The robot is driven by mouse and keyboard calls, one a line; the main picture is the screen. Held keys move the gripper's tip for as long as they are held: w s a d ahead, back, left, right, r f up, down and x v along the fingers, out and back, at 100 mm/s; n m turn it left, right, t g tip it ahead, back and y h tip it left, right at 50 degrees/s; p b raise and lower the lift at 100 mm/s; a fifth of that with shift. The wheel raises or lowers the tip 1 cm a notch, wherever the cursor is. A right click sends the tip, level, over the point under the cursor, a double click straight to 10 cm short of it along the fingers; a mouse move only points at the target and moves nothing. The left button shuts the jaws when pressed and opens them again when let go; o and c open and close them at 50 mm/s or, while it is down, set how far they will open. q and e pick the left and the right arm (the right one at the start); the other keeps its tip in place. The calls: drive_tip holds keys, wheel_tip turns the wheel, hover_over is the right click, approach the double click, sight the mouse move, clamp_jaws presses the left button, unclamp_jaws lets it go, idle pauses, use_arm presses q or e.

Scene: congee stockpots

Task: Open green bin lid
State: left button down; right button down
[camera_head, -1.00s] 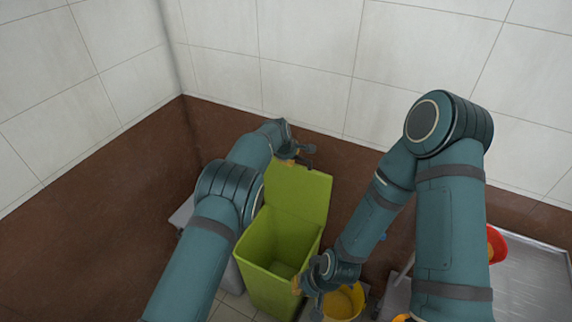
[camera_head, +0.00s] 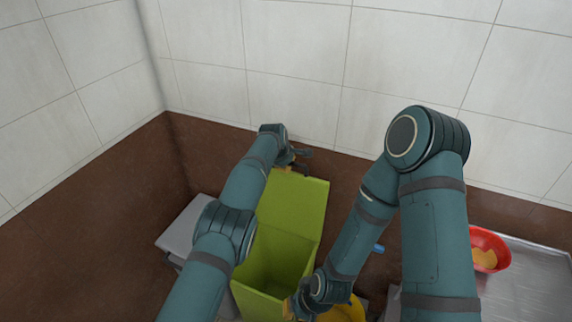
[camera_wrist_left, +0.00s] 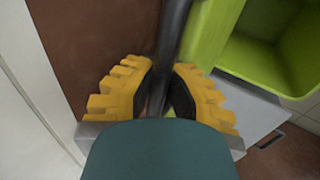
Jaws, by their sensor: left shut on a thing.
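The green bin (camera_head: 258,308) stands open in the head view, and its interior shows from above. Its green lid (camera_head: 293,206) is raised at the back, near the brown wall. My left gripper (camera_head: 297,160) is at the lid's top edge. In the left wrist view, my left gripper (camera_wrist_left: 163,95) is shut on a dark bar (camera_wrist_left: 172,35), beside the green lid; the bar's ends are out of view. My right gripper (camera_head: 300,306) is by the bin's front right edge, and its fingers are too hidden to tell open from shut.
A grey bin (camera_head: 185,232) stands left of the green one. A yellow container (camera_head: 346,310) is to the right, partly behind my right arm. A red bowl (camera_head: 488,240) sits on a metal counter (camera_head: 535,275) at the right. Tiled and brown walls close off the back.

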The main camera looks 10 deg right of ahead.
use_arm(q)
drive_tip(key=shift+w+r, duration=0.25)
drive_tip(key=shift+r, duration=0.2)
drive_tip(key=c, duration=0.9)
unclamp_jaws()
drive_tip(key=shift+s+a, duration=0.1)
drive_tip(key=shift+a, duration=0.05)
drive_tip(key=shift+c, duration=0.2)
drive_tip(key=shift+f, duration=0.15)
drive_tip(key=v, duration=1.2)
drive_tip(key=shift+s+f, duration=0.1)
